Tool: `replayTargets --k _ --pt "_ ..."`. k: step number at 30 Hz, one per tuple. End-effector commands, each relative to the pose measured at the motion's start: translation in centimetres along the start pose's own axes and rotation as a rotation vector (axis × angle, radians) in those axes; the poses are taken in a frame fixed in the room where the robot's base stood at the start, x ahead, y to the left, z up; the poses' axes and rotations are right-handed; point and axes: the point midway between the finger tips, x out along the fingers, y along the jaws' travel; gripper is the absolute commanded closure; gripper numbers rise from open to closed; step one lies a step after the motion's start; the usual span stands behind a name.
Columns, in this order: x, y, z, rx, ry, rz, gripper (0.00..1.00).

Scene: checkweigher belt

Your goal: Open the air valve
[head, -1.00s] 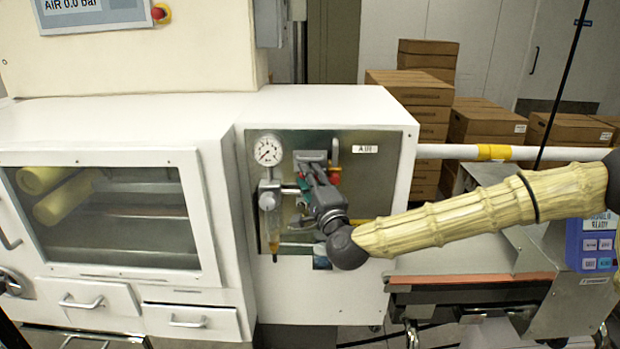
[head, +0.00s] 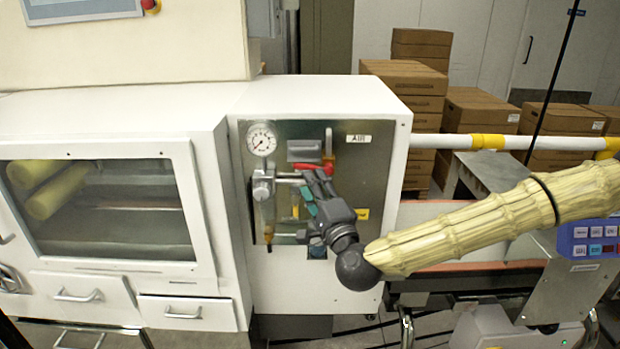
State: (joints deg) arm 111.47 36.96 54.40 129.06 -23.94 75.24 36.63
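The air panel (head: 371,172) is a metal plate marked AIR on the white cabinet front. A round pressure gauge (head: 262,139) sits at its upper left, with its needle toward the lower left. A red valve handle (head: 313,166) shows as a bar running roughly sideways, below a grey block and beside an upright grey pipe.
A filter bowl (head: 267,212) hangs below the gauge, close left of my gripper. A white rail with yellow bands (head: 487,142) runs right of the cabinet above a conveyor (head: 430,212). Cardboard boxes (head: 405,85) stand behind. A windowed cabinet (head: 100,211) is at left.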

Motion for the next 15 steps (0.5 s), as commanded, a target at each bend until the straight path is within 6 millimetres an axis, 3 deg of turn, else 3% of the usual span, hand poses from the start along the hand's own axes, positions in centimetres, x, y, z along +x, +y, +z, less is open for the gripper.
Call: replayTargets --k 13,15 --pt "-0.8 -0.02 -0.04 0.0 0.001 -0.001 0.64" --pt "-0.86 0.15 0.03 -0.002 -0.001 0.003 0.77"
